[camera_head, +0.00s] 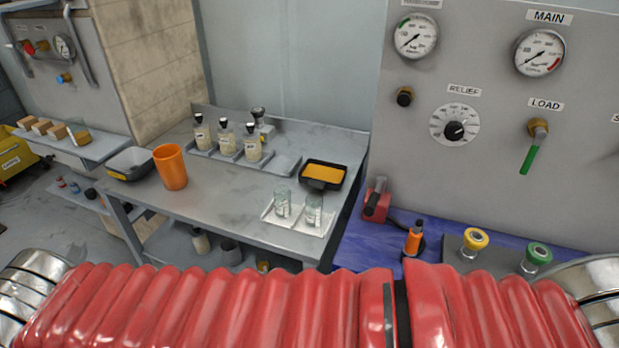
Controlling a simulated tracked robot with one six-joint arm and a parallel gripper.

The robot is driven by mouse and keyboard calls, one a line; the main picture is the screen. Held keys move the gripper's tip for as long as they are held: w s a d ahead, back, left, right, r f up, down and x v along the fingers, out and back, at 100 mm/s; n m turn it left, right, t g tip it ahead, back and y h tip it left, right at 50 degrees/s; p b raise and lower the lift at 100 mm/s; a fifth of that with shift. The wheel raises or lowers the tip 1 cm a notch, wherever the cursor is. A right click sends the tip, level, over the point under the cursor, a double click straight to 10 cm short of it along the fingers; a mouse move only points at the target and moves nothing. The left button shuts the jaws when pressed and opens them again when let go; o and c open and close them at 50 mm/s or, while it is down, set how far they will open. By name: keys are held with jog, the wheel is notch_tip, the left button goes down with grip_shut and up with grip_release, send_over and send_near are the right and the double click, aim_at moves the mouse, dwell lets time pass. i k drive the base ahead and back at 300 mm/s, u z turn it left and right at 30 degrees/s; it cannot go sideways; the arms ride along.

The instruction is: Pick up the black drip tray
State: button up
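A small black drip tray (320,187) sits on the right part of the grey metal table, near its back right edge. It is upright and shows an orange-yellow content (323,174) inside its rim. Nothing covers it. My gripper is not in view. Only a red ribbed sleeve, which looks like part of my arm, spans the bottom of the picture.
A gauge panel (480,95) stands to the right above a blue bench (370,250).

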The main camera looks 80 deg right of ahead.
aim_at(316, 174)
jog(key=z, duration=0.25)
jog(key=i, duration=0.7)
jog(key=z, duration=0.75)
jog(key=i, duration=0.7)
jog(key=z, duration=0.45)
